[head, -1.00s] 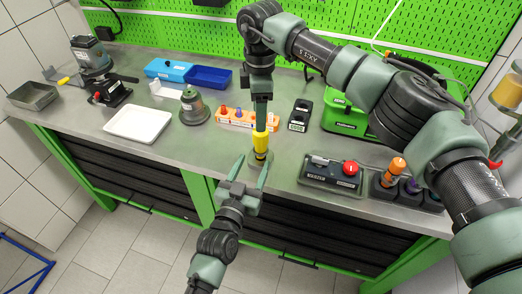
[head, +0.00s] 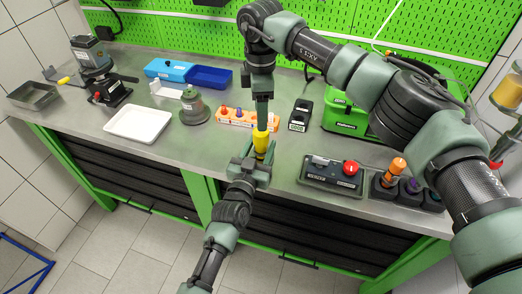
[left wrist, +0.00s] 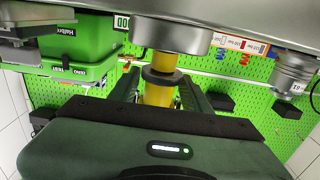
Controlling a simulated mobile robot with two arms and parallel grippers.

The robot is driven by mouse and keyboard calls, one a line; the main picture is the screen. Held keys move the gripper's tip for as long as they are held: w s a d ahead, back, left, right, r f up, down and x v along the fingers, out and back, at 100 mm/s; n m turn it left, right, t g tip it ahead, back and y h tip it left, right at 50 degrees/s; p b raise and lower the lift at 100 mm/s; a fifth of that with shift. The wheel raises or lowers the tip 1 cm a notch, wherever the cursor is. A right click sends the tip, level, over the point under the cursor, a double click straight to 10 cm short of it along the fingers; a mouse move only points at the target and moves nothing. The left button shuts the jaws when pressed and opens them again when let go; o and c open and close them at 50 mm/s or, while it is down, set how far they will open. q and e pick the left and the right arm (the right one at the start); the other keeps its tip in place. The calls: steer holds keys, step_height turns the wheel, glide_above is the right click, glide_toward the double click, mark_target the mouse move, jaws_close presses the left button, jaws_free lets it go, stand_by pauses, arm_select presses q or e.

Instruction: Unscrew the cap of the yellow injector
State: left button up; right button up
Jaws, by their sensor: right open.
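The yellow injector (head: 261,141) stands upright near the front middle of the bench. In the left wrist view, which is upside down, the injector (left wrist: 158,95) has a dark collar around it and meets a round metal piece (left wrist: 170,36). My right gripper (head: 262,122) points straight down at the injector's upper end, open; its fingertips are hard to make out. My left gripper (head: 254,156) comes from the front with its fingers on either side of the injector's lower part. The cap cannot be told from the body.
A control box with a red button (head: 332,174) and a holder with an orange-handled tool (head: 391,185) stand at right. An orange rack (head: 238,121) is behind the injector. A white tray (head: 138,124), blue bins (head: 208,78) and a green case (head: 346,118) stand further off.

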mark_target(261, 134)
arm_select(q)
jaws_close()
arm_select(e)
steer(key=n, duration=0.3)
steer(key=shift+n, duration=0.4)
steer(key=shift+f+n, duration=0.2)
steer(key=shift+n, duration=0.1)
steer(key=shift+f, duration=3.85)
